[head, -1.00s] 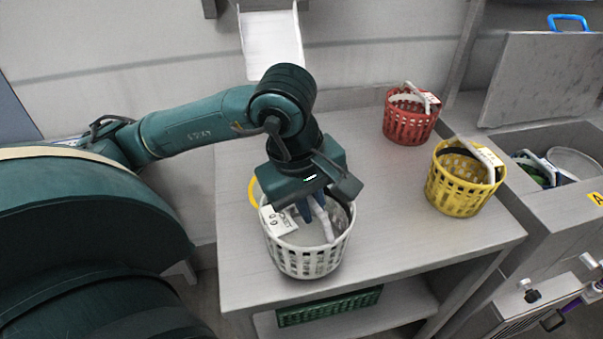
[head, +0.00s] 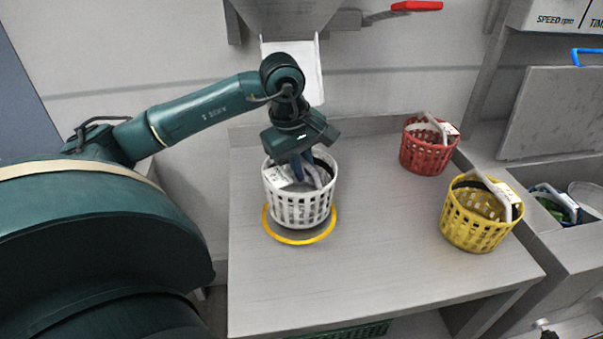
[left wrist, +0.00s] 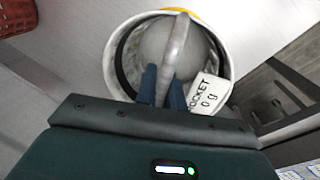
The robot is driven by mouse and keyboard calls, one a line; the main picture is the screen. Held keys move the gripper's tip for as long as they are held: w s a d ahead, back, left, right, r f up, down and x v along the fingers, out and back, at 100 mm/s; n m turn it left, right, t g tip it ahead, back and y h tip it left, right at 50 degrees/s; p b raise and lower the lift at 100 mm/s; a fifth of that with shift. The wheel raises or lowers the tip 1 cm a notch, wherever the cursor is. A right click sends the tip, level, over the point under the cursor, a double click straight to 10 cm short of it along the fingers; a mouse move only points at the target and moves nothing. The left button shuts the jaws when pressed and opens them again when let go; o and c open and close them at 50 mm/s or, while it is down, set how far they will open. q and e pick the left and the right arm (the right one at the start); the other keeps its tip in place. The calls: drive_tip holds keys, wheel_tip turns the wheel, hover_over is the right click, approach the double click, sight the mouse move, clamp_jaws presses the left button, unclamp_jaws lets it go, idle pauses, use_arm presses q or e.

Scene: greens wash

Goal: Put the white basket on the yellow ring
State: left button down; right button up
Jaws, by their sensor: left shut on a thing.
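The white basket (head: 302,208) hangs upright from my left gripper (head: 302,165) in the head view, over the yellow ring (head: 299,240) on the table. The ring's front and sides show around the basket's base; its back is hidden. I cannot tell whether the base touches the table. In the left wrist view the gripper (left wrist: 163,88) is shut on the handle of the white basket (left wrist: 112,62), beside a white tag reading "ROCKET 0 g". A bit of the yellow ring (left wrist: 181,11) shows past the basket's rim. My right gripper is not in view.
A red basket (head: 425,158) stands at the table's back right and a yellow basket (head: 470,222) at its right edge. A sink (head: 585,215) lies beyond. The table's middle and front (head: 380,260) are clear. A white chute (head: 293,72) is behind my arm.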

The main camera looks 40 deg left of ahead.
use_arm(q)
drive_tip(key=shift+w+a+f, duration=0.2)
drive_tip(key=shift+f, duration=0.7)
drive_tip(key=shift+w+a+f, duration=0.15)
drive_tip(key=shift+a+f, duration=0.05)
drive_tip(key=shift+f, duration=0.65)
drive_tip(key=shift+f, duration=0.25)
drive_tip(key=c, duration=1.5)
unclamp_jaws()
drive_tip(key=shift+r, duration=0.1)
wheel_tip(320, 180, up, 12)
drive_tip(key=s, duration=0.2)
drive_tip(key=shift+s+a+p, duration=0.15)
drive_tip(key=shift+a+p, duration=0.2)
drive_tip(key=shift+p, duration=0.1)
drive_tip(key=shift+d, duration=0.1)
